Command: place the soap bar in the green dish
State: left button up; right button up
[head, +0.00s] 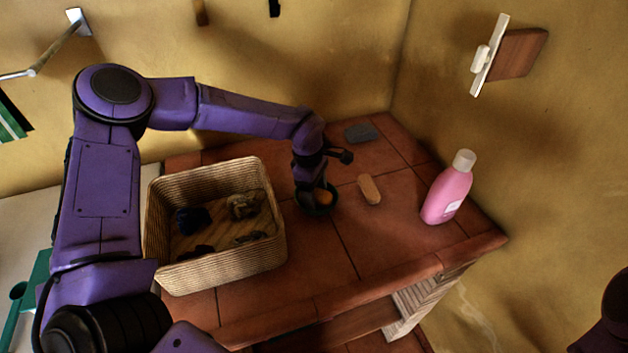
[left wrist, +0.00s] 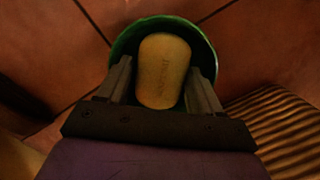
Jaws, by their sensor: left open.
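The pale yellow soap bar (left wrist: 164,72) lies inside the rim of the green dish (left wrist: 146,24) in the left wrist view, with faint lettering on its top. In the head view the soap (head: 325,198) shows as an orange patch in the dark green dish (head: 318,210), to the right of the basket. My left gripper (head: 316,190) points down over the dish. Its fingers are open, one on each side of the soap, and hide part of the dish. My right gripper does not show.
A wicker basket (head: 215,272) with several dark items stands left of the dish. A tan oblong piece (head: 369,189), a grey slab (head: 362,132) and a pink bottle (head: 447,194) are on the tiled counter (head: 385,240). The front right counter is clear.

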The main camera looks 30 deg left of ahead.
pick_arm(q)
notch_tip(320, 180, up, 11)
jog(key=a+b, duration=0.1)
jog(key=shift+a, duration=0.35)
